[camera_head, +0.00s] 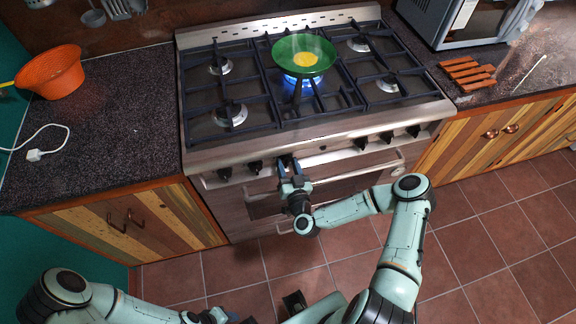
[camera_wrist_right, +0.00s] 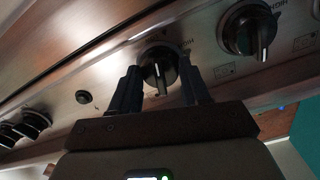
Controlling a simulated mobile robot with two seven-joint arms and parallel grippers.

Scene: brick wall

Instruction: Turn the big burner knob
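The stove (camera_head: 270,143) has a front panel with several black knobs. My right gripper (camera_head: 288,163) is at this panel, just left of its middle. In the wrist view, one black knob with a pale pointer line (camera_wrist_right: 160,70) sits between the two fingers of my right gripper (camera_wrist_right: 158,84). The fingers stand apart, one on each side of the knob; whether they touch it cannot be told. A blue flame (camera_head: 300,84) burns on the middle burner under a green pan (camera_head: 283,56) holding an egg. My left gripper (camera_head: 215,315) is low at the bottom edge, its fingers unclear.
Another knob (camera_wrist_right: 250,32) is to the right of the framed one, and a small round button (camera_wrist_right: 84,97) to its left. The oven handle (camera_head: 345,177) runs below the panel. An orange bowl (camera_head: 50,75) stands on the left counter. The tiled floor in front is free.

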